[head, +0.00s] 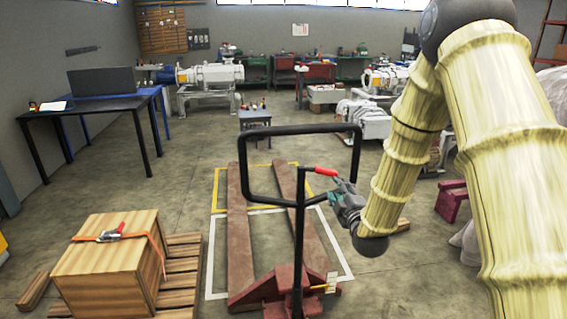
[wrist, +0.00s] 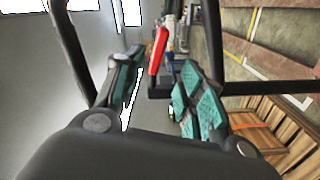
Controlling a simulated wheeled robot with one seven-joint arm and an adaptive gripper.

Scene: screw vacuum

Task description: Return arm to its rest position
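My gripper (head: 343,196) hangs at the end of my yellow-sleeved arm, just right of the upright handle of a pallet jack (head: 298,240). In the wrist view my gripper (wrist: 163,66) has its two teal-padded fingers spread apart, with nothing clamped between them. The jack's red lever (head: 326,171) is close to the fingertips; in the wrist view the red lever (wrist: 157,50) shows in the gap between the fingers, and no finger is closed on it. My arm is reaching down and forward from the right side of the head view.
The jack's black handle loop (head: 248,165) rises beside my gripper and its bars flank the fingers in the wrist view. A strapped wooden crate (head: 100,262) stands at the front left. A black table (head: 85,108) is at the left. Open floor lies beyond the jack's forks (head: 237,220).

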